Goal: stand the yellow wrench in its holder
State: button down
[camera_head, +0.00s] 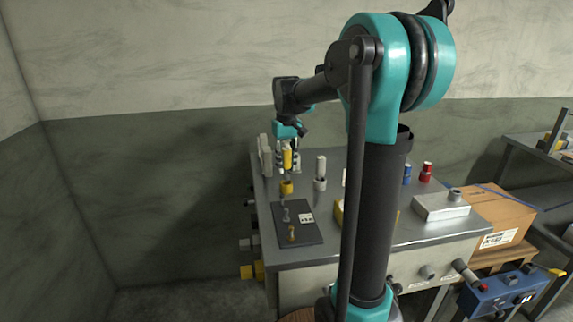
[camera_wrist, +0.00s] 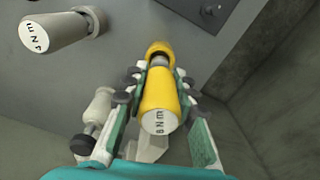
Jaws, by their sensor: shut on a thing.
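The yellow wrench (camera_head: 287,157) is upright in my gripper (camera_head: 288,163), above the worktable (camera_head: 262,215). In the wrist view my gripper (camera_wrist: 168,105) has its two fingers on either side of the wrench's yellow handle (camera_wrist: 160,100), whose end is marked 8 N m. A yellow ring-shaped holder (camera_head: 287,188) stands just below the wrench in the head view. In the wrist view a yellow rim, probably the holder (camera_wrist: 160,47), shows beyond the handle. I cannot tell whether the wrench's lower end is inside it.
A white wrench (camera_head: 321,165) stands in a grey holder to the right; it also shows in the wrist view (camera_wrist: 62,30). Pale upright pieces (camera_head: 265,152) stand at the left. A dark mat (camera_head: 310,232) with small parts lies in front. Red (camera_head: 426,171) and blue cylinders stand farther right.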

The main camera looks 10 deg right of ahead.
aim_at(286, 175)
jog(key=shift+f, duration=2.05)
jog(key=c, duration=1.1)
grip_release()
jog(key=shift+c, duration=0.2)
notch_tip(286, 175, up, 12)
